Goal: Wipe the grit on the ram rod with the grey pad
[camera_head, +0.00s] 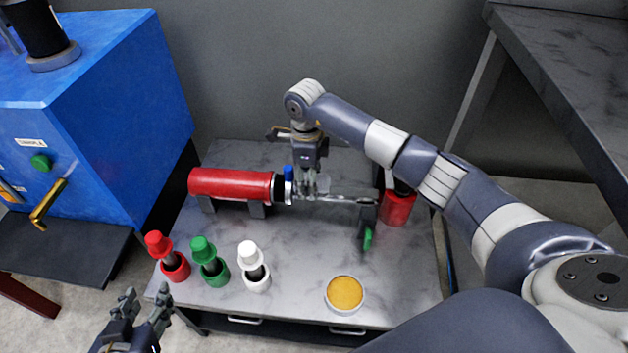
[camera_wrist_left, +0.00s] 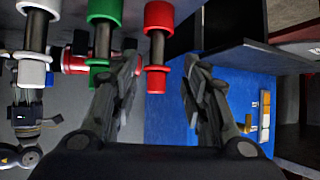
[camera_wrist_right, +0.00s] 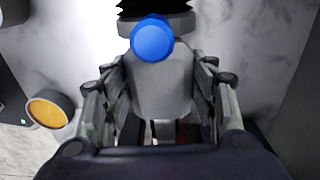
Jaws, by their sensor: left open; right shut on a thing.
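The ram's red cylinder (camera_head: 230,184) lies level in a cradle on the grey marbled table. Its bright rod (camera_head: 347,199) runs right from the blue-capped black end to a dark end piece (camera_head: 367,212). My right gripper (camera_head: 311,186) is over the rod, close to the cylinder, shut on what looks like the grey pad (camera_wrist_right: 160,88). The pad appears to be at the rod; exact contact is hard to tell. No grit can be made out, and the gripper hides part of the rod. My left gripper (camera_head: 143,312) is open and empty by the table's front left corner.
Red (camera_head: 166,256), green (camera_head: 209,262) and white (camera_head: 254,267) capped holders stand at the table's front left. A dish of yellow stuff (camera_head: 344,293) is at the front. A red can (camera_head: 397,208) stands right. A blue machine (camera_head: 110,120) is left.

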